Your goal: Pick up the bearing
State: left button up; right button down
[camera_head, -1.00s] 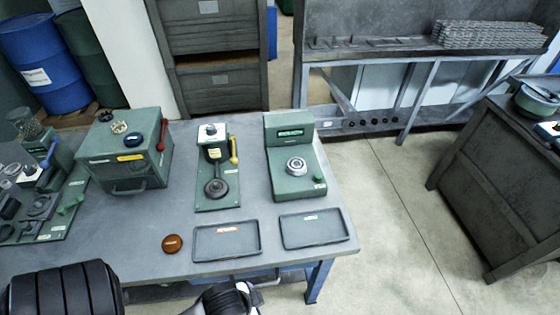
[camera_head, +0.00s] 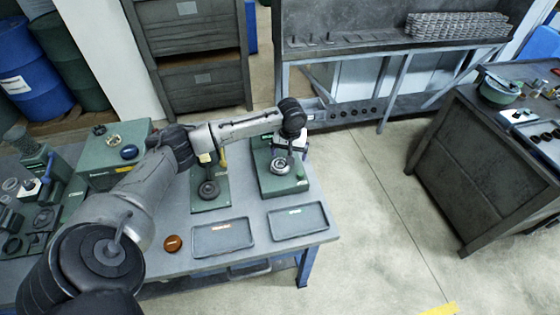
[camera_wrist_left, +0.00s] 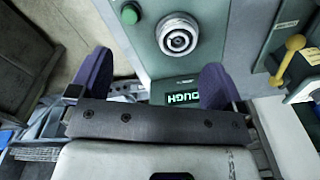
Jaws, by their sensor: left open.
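The bearing, a silvery metal ring (camera_head: 283,162), sits on the flat base of the green device (camera_head: 268,187). In the left wrist view the bearing (camera_wrist_left: 178,37) shows as concentric rings, beyond my fingertips. My left gripper (camera_head: 291,143) hangs over the device, just behind the bearing in the head view and partly hidden by my wrist. In the left wrist view its two purple fingers (camera_wrist_left: 157,78) are spread wide with nothing between them. My right gripper is in neither current view.
Two shallow trays, one red-labelled (camera_head: 222,254) and one green-labelled (camera_head: 299,237), lie at the table's front. A brown disc (camera_head: 173,243) lies left of them. A green stand with a yellow lever (camera_wrist_left: 287,58) stands beside the device. My left arm crosses the table.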

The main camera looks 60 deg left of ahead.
aim_at(280, 165)
pick_arm(q)
jog(key=a+r+n, duration=0.3)
jog(key=a, duration=0.2)
jog(key=f, duration=1.3)
jog(key=shift+s+f, duration=0.1)
jog(key=shift+s, duration=0.2)
jog(key=c, duration=1.1)
jog(key=shift+c, duration=0.2)
